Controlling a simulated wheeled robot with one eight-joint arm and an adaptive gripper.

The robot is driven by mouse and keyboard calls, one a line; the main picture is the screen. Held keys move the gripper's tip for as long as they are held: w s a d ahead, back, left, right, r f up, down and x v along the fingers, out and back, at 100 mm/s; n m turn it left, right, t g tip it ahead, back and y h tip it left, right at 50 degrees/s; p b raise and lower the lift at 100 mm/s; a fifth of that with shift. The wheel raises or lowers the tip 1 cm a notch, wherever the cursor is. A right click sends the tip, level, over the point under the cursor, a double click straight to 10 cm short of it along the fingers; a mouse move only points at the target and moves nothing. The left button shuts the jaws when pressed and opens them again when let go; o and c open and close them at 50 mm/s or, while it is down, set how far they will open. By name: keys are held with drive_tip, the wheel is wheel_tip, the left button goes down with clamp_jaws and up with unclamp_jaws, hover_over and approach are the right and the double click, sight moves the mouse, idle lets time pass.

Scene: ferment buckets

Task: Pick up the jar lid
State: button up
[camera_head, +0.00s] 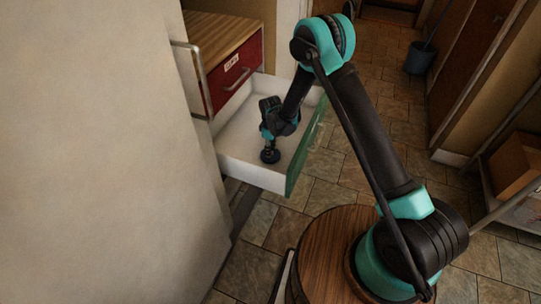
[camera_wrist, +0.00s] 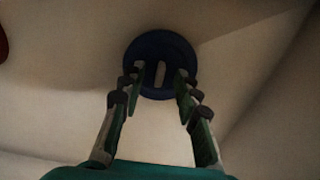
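The jar lid is a dark blue round disc (camera_wrist: 161,52) with a pale slot-like mark in its middle. It lies in a white drawer, and it also shows in the head view (camera_head: 270,156) just under my gripper. My gripper (camera_wrist: 158,80) has its two fingers apart, with the fingertips over the lid's left and right parts. The gripper also shows in the head view (camera_head: 269,145), pointing down into the drawer. I cannot tell whether the fingertips touch the lid.
The open white drawer (camera_head: 235,172) has a green front (camera_head: 305,150) and stands below a red drawer (camera_head: 236,75). A large pale wall or cabinet side (camera_head: 110,150) is at the left. A blue bucket (camera_head: 420,57) stands on the tiled floor at the back right.

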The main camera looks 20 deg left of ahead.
drive_tip(key=shift+c, duration=0.5)
clamp_jaws()
drive_tip(key=shift+r, duration=0.1)
